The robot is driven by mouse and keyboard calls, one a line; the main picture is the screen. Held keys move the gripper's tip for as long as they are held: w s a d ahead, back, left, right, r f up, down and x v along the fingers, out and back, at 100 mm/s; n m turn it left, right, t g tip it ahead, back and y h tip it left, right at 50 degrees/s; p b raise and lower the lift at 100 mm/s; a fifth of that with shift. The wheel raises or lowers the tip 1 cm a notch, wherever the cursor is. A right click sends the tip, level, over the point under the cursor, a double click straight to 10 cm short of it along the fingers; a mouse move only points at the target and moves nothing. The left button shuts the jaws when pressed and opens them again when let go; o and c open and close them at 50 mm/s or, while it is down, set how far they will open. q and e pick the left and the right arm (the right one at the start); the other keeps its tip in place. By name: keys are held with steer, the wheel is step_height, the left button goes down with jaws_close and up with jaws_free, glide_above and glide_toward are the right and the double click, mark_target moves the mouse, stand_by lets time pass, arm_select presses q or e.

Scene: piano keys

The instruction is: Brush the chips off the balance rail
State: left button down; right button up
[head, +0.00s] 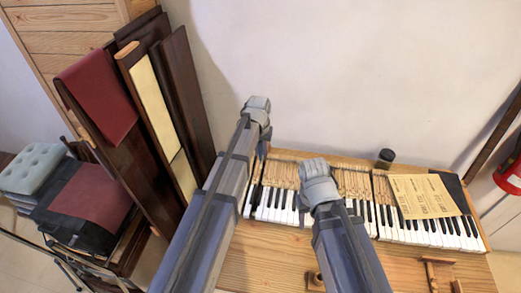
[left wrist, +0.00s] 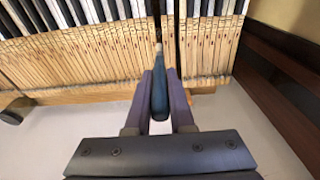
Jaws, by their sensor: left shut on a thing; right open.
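My left gripper (head: 263,148) is over the left end of the piano keys (head: 290,205). In the left wrist view its two fingers (left wrist: 160,100) are shut on a blue-handled brush (left wrist: 159,92). The brush points toward a narrow gap (left wrist: 170,38) between the wooden key levers (left wrist: 100,60). Its tip is at the gap; I cannot tell whether it touches anything. The balance rail and chips are too small or hidden to make out. My right gripper (head: 319,185) is above the middle of the keys, its fingers mostly hidden by the wrist; it is open.
A paper sheet (head: 422,195) lies on the right-hand keys. A dark cylinder (head: 386,155) stands behind them. Dark wooden panels (head: 185,85) lean at the left, near my left arm. The wooden bench (head: 265,262) in front is partly clear.

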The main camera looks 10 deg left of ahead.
arm_select(q)
steer(key=shift+f, duration=0.1)
step_height(320, 180, down, 9)
steer(key=b, duration=0.9)
steer(key=shift+f+b, duration=0.4)
steer(key=shift+b, duration=0.1)
stand_by(1.2)
steer(key=shift+s, duration=0.2)
steer(key=shift+s+r, duration=0.1)
steer(key=shift+s, duration=0.15)
steer(key=shift+w, duration=0.1)
steer(key=shift+w, duration=0.55)
